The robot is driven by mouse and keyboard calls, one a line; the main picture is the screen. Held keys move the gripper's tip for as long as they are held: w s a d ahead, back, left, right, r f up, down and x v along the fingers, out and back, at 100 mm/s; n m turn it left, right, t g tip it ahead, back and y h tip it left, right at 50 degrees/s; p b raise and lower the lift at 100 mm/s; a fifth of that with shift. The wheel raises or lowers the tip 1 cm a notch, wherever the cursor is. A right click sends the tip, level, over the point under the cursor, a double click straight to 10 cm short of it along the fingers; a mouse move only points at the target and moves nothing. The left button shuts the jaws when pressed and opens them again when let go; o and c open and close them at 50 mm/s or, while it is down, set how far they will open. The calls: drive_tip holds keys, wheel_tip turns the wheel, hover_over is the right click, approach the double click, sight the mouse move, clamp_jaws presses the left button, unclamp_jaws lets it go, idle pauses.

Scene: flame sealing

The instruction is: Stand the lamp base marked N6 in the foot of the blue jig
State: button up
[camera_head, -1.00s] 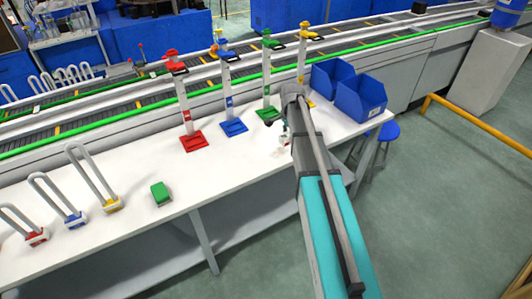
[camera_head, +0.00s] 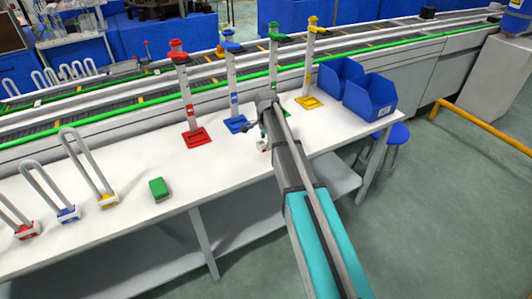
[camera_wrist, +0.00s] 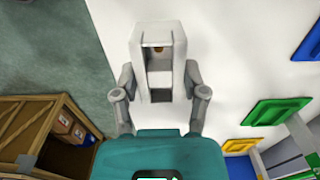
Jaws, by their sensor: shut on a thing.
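My gripper (camera_wrist: 160,98) is shut on a whitish, box-like lamp base (camera_wrist: 158,50) with openings in its near side; no N6 mark is legible. In the head view the gripper (camera_head: 263,132) is above the table, with the small white and red piece (camera_head: 262,146) under it, partly hidden by my arm. The blue jig's foot (camera_head: 236,124) is a flat blue plate under a grey column, left of and behind the held piece, and apart from it. The blue foot also shows at the right edge of the wrist view (camera_wrist: 309,42).
Two blue bins (camera_head: 368,97) stand at the right. A green block (camera_head: 159,188) and U-tube lamps (camera_head: 107,200) stand left. The table's front is clear.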

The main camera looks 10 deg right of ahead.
sight(264, 149)
drive_tip(key=shift+a+f, duration=0.1)
idle(0.3)
drive_tip(key=shift+w+a+f+b, duration=0.25)
drive_tip(key=shift+a+f+b, duration=0.15)
drive_tip(key=shift+f+b, duration=1.6)
drive_tip(key=shift+f, duration=0.05)
drive_tip(key=shift+f, duration=0.15)
drive_tip(key=o, duration=1.2)
drive_tip(key=shift+c, duration=0.2)
wheel_tip(264, 149, up, 12)
drive_tip(key=p, duration=1.2)
drive_tip(key=shift+r, duration=0.2)
